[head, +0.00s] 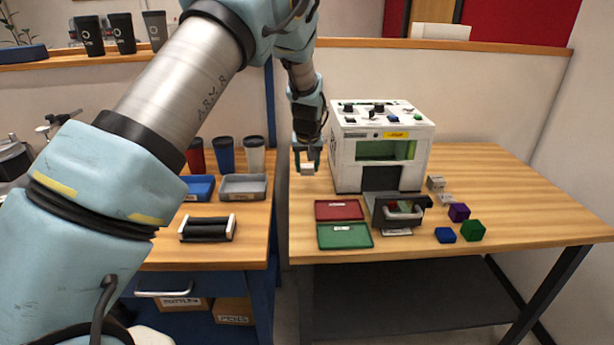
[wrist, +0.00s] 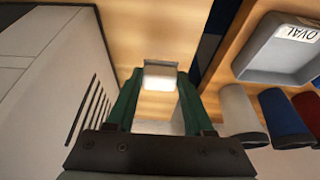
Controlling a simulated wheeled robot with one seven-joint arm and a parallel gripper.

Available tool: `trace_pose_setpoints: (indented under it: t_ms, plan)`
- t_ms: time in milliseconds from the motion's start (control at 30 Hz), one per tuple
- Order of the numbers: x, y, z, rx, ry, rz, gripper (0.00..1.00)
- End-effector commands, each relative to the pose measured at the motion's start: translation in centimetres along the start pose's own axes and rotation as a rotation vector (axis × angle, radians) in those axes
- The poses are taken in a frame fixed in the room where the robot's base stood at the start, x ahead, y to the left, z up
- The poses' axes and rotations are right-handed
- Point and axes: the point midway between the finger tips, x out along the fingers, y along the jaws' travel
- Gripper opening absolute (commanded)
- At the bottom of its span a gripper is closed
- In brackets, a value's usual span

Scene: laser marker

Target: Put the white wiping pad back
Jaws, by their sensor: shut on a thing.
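My gripper (head: 307,156) points down over the left part of the wooden table, left of the white machine. It is shut on a small white pad with a grey upper part (head: 307,169). In the wrist view, the pad (wrist: 159,78) sits between the tips of the two green fingers (wrist: 160,88). Wooden tabletop shows around it. I cannot tell whether the pad touches the table.
The white machine (head: 380,140) stands close on the right. Red (head: 339,209) and green (head: 344,236) trays lie in front. Coloured blocks (head: 459,212) lie at right. On the left bench are a grey tray (head: 243,192), cups (head: 225,154) and a black roller (head: 208,229).

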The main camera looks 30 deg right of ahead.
Motion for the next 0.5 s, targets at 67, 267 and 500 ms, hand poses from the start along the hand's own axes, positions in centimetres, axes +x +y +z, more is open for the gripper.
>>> trace_pose_setpoints:
  t_ms: [67, 267, 500]
  plan:
    - [0.4, 0.0, 0.2, 0.0, -0.001, 0.0, 0.0]
    - [2.5, -0.1, 1.1, -0.001, -0.003, -0.001, 0.0]
    - [3.9, -0.1, 1.6, -0.002, 0.001, 0.001, 0.0]
